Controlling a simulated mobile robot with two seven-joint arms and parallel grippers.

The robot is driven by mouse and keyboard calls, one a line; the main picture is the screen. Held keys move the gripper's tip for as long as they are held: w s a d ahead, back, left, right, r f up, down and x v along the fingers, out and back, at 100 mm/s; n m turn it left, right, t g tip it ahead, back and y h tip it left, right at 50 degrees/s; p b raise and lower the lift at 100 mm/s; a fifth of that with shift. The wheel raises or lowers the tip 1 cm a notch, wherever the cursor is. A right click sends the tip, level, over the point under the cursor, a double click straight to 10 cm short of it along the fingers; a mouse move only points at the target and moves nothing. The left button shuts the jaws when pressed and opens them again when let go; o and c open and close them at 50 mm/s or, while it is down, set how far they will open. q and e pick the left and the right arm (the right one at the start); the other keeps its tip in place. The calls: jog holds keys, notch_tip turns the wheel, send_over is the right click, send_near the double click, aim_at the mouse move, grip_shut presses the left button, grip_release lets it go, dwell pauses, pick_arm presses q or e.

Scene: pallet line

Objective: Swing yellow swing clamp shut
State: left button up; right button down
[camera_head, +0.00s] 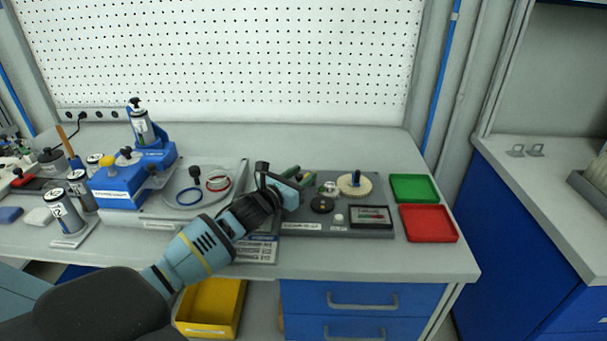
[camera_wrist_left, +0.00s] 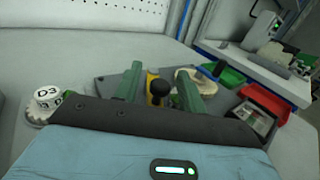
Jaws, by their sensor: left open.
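My left gripper (camera_head: 299,179) reaches over the grey fixture board on the bench. In the left wrist view its two green fingers (camera_wrist_left: 158,86) are apart. A yellow piece (camera_wrist_left: 151,79) with a round black knob (camera_wrist_left: 158,89) shows between them; it looks like the yellow swing clamp. I cannot tell whether the fingers touch it. In the head view my gripper hides most of that spot, and I cannot make out the clamp or its angle there. My right gripper is not in view.
The grey board (camera_head: 283,219) also carries a cream disc (camera_head: 346,187) with a blue peg, a black round part (camera_head: 322,205) and a framed gauge (camera_head: 371,216). Green (camera_head: 414,187) and red (camera_head: 429,223) trays lie to its right. A blue fixture (camera_head: 117,190) stands left.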

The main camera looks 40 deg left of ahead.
pick_arm(q)
jog(key=shift+w, duration=0.65)
jog(key=shift+c, duration=0.2)
grip_shut()
